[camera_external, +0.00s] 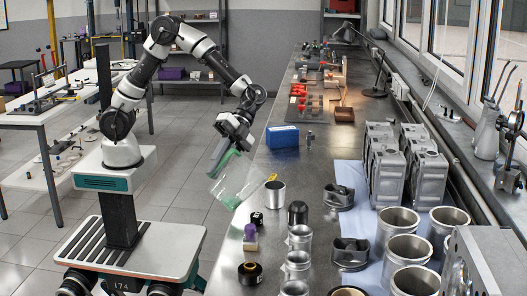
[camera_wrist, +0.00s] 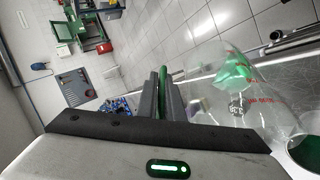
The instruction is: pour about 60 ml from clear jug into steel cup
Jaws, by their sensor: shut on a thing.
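The clear jug (camera_external: 238,180) hangs tilted in the air at the bench's left edge, left of the steel cup. My gripper (camera_external: 222,146) is shut on its green handle, which shows between the two fingers (camera_wrist: 163,85) in the wrist view. In that view the clear jug body (camera_wrist: 250,98) with red markings is at the right; green shows through it. Green also shows along its lower end in the external view; I cannot tell the liquid level. The steel cup (camera_external: 275,196) stands upright on the bench, close right of the jug. Its inside is hidden; no stream is clearly visible.
A blue box (camera_external: 282,137) stands on the bench (camera_external: 317,165) behind the cup. Several metal cylinders (camera_external: 298,238), a black piston-like part (camera_external: 298,213) and a purple-topped item (camera_external: 250,235) stand in front. Engine blocks (camera_external: 382,165) stand at the right.

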